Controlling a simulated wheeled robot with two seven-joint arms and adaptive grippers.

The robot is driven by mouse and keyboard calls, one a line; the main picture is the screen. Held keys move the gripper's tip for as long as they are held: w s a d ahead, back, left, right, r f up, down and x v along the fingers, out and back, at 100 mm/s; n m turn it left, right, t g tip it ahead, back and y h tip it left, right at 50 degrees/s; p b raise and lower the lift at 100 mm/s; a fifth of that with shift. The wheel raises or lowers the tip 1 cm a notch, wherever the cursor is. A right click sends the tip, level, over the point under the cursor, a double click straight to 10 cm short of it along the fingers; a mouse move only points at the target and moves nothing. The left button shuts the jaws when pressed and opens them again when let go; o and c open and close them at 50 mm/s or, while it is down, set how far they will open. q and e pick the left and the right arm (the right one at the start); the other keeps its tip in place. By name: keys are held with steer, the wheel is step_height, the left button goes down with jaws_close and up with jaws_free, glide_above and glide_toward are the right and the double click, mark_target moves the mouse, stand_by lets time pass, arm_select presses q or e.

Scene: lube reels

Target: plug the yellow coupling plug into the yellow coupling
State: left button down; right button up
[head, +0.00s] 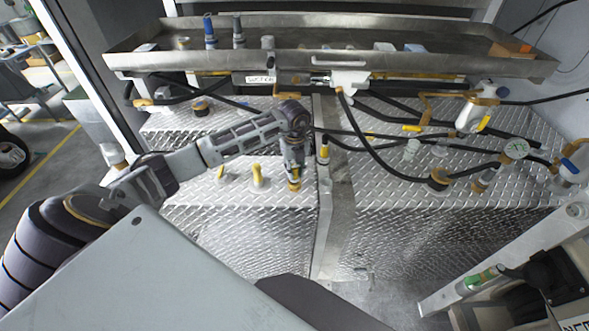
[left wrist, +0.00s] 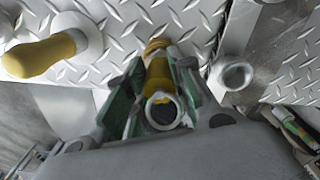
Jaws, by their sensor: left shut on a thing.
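My left gripper (head: 293,178) is shut on the yellow coupling plug (head: 294,184), over the front part of the diamond-plate top. In the left wrist view, the green-padded fingers (left wrist: 154,90) stand on both sides of the plug (left wrist: 160,74), whose grey ring end with a dark opening faces the camera. A brass-yellow end (left wrist: 155,45) shows beyond the fingers against the plate. I cannot tell whether it is the coupling or part of the plug, nor whether they are joined. My right gripper is not in view.
Yellow-handled fittings (head: 257,176) stand left of the gripper; one shows large in the left wrist view (left wrist: 40,56). A dark-and-yellow upright fitting (head: 323,150) stands close on the right. Black hoses (head: 375,147) cross the right plate. A metal tray (head: 340,65) spans the back.

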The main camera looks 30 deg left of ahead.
arm_select(q)
steer(key=shift+f, duration=0.1)
steer(key=c, duration=1.4)
jaws_free()
steer(key=shift+o, duration=0.8)
steer(key=shift+r, duration=0.25)
step_height(320, 180, up, 10)
steer(key=shift+r+b, duration=0.15)
steer(key=shift+b, duration=0.8)
steer(key=shift+r, duration=0.75)
steer(key=shift+d, duration=0.1)
